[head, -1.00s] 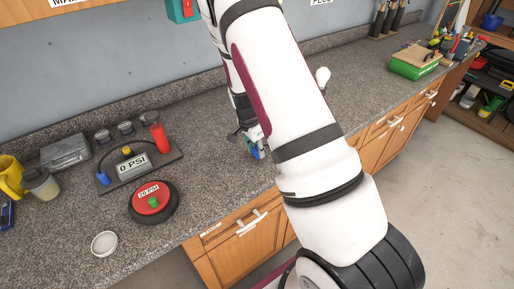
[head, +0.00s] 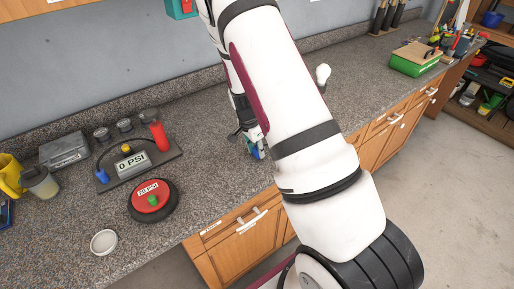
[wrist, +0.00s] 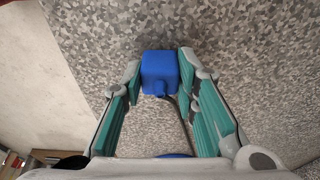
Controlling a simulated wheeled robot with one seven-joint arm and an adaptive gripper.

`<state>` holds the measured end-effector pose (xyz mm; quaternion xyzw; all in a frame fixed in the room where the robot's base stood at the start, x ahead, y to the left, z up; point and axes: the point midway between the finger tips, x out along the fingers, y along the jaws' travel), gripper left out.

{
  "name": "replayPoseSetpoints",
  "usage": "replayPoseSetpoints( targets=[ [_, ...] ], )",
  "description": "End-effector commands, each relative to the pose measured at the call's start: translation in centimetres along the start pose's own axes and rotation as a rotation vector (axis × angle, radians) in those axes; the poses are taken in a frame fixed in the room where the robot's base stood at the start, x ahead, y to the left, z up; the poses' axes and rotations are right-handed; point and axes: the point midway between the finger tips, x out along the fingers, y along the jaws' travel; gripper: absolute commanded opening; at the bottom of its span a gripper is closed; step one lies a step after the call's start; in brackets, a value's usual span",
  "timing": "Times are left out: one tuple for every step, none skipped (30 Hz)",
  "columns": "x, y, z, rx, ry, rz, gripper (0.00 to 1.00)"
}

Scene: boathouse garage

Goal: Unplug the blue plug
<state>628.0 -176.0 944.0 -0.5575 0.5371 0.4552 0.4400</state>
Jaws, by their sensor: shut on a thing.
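The blue plug (wrist: 160,72) is a blue block with a dark cord (wrist: 184,118) running from it toward the bottom of the wrist view. My gripper (wrist: 160,80) is shut on the blue plug, one finger pad on each side of it. Speckled grey countertop shows beyond the plug, and no socket shows around it in the wrist view. In the head view my gripper (head: 252,146) is low over the counter near its front edge, partly hidden by my arm. Part of another blue thing (wrist: 175,156) shows at the bottom of the wrist view.
Left on the counter (head: 215,185) stand a 0 PSI gauge board (head: 160,168), a round red-topped 20 PSI device (head: 152,200) and a white dish (head: 104,242). A green box (head: 412,68) stands at the right. Counter between the gauge board and my gripper is clear.

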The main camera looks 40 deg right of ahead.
Motion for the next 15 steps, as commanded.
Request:
replayPoseSetpoints(
  targets=[
    [0.0,0.01,0.0,0.0,0.0,0.0,0.0],
    [0.0,0.01,0.0,0.0,0.0,0.0,0.0],
    [-0.01,0.01,0.0,0.0,0.0,0.0,0.0],
    [-0.01,0.01,0.0,0.0,0.0,0.0,0.0],
    [-0.01,0.01,0.0,0.0,0.0,0.0,0.0],
    [-0.01,0.01,0.0,0.0,0.0,0.0,0.34],
    [-0.01,0.01,0.0,0.0,0.0,0.0,0.41],
    [-0.02,0.01,0.0,0.0,0.0,0.0,0.48],
    [-0.02,0.01,0.0,0.0,0.0,0.0,0.51],
    [-0.02,0.01,0.0,0.0,0.0,0.0,0.51],
    [-0.02,0.0,0.0,0.0,0.0,0.0,0.51],
    [-0.02,0.0,0.0,0.0,0.0,0.0,0.51],
    [-0.02,0.0,0.0,0.0,0.0,0.0,0.51],
    [-0.02,0.0,0.0,0.0,0.0,0.0,0.51],
    [-0.02,0.0,0.0,0.0,0.0,0.0,0.51]
  ],
)
